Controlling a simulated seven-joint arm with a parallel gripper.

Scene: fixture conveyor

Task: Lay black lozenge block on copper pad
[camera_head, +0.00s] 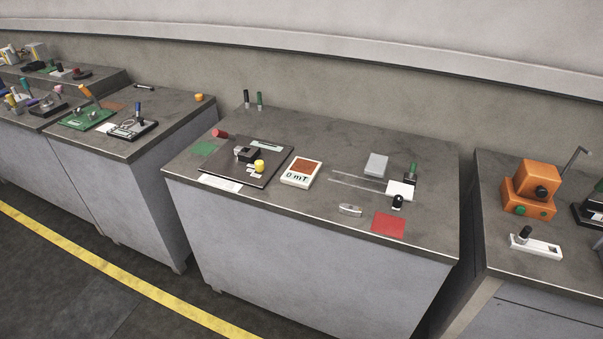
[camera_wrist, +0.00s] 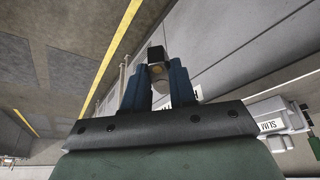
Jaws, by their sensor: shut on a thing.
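In the wrist view my gripper (camera_wrist: 160,80) has its two blue fingers close together on a small black block (camera_wrist: 156,54). The block's dark end sticks out past the fingertips, and the fingers hide much of it, so its full lozenge shape cannot be made out. A tan and grey patch shows between the fingers below it. In the head view a copper-brown square pad (camera_head: 305,168) lies on a white device marked "0 mT" on the middle bench. Nothing rests on the pad. My gripper does not show in the head view.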

